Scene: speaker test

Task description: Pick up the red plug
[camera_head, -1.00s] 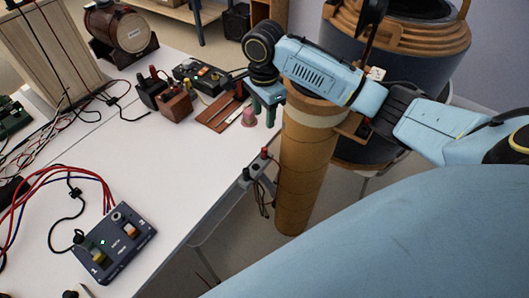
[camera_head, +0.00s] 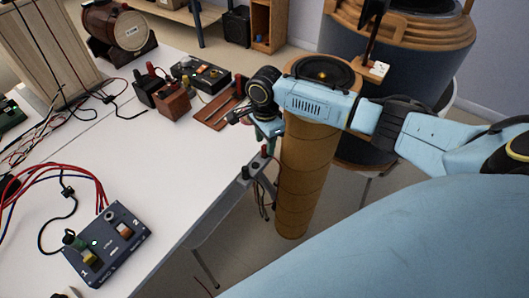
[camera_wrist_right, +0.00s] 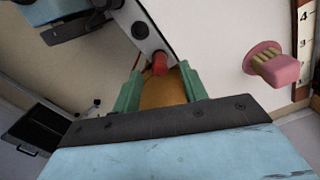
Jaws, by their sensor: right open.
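The red plug (camera_head: 264,152) sits at the upper end of a grey bracket (camera_head: 256,162) on the table's right edge. It also shows in the right wrist view (camera_wrist_right: 160,63), on the end of the bracket. My right gripper (camera_head: 268,131) is open and empty, just above the red plug in the head view. In the right wrist view its two green fingers (camera_wrist_right: 160,88) stand apart, with the red plug appearing between them, near their tips. I cannot tell whether they touch it. A black plug (camera_head: 246,172) sits lower on the same bracket. My left gripper is not in view.
A tall brown cylindrical speaker (camera_head: 305,185) stands right beside the table. A pink brush-like piece (camera_wrist_right: 278,66) lies near my right gripper. A dark switch box (camera_head: 110,245) with cables is at the front left. The white table's middle (camera_head: 170,150) is clear.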

